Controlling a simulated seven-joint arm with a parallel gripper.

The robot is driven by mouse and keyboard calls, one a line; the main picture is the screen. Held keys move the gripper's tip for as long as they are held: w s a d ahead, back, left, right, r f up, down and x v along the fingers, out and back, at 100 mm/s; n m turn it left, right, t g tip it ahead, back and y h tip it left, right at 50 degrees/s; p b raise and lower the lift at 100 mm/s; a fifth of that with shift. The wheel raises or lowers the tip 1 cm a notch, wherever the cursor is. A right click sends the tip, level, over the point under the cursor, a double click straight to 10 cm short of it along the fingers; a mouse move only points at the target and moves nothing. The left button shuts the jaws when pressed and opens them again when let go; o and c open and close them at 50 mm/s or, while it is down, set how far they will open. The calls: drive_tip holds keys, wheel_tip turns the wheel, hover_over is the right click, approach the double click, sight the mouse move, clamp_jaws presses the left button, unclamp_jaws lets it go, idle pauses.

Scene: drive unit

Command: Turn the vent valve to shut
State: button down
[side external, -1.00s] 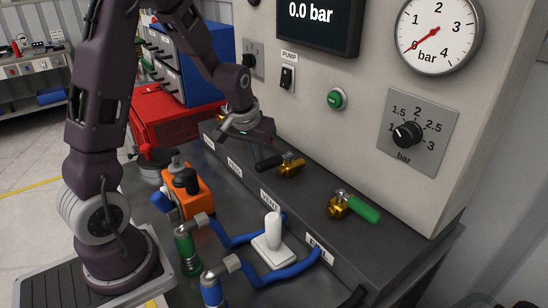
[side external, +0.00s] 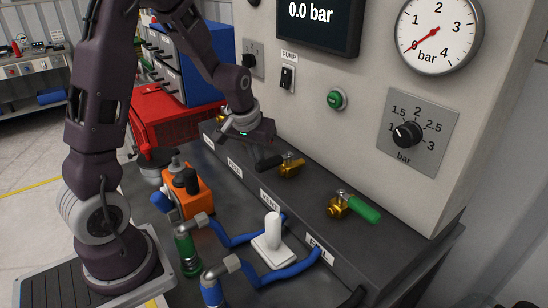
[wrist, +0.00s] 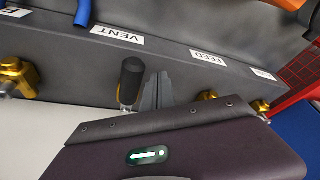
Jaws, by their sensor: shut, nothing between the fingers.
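The vent valve has a brass body (side external: 291,167) and a black lever handle (side external: 267,164), on the dark ledge behind the VENT label (side external: 270,199). In the wrist view the black handle (wrist: 131,80) stands just left of my gripper's fingers (wrist: 156,92), near the VENT label. My gripper (side external: 258,153) is shut and empty, beside the handle and not around it. I cannot tell whether they touch.
A brass valve with a green handle (side external: 359,207) sits further right on the ledge, near the FILL label (side external: 319,252). The panel with a gauge (side external: 438,36) and dial (side external: 407,134) rises behind. Blue hoses and an orange unit (side external: 188,197) stand in front.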

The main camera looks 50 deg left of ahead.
sight(263, 164)
drive_tip(key=shift+s+d, duration=0.35)
drive_tip(key=shift+d, duration=0.15)
drive_tip(key=shift+s+d, duration=0.25)
drive_tip(key=shift+d, duration=0.55)
drive_tip(key=shift+d, duration=0.85)
drive_tip(key=shift+w+d, duration=0.1)
drive_tip(key=shift+d, duration=0.75)
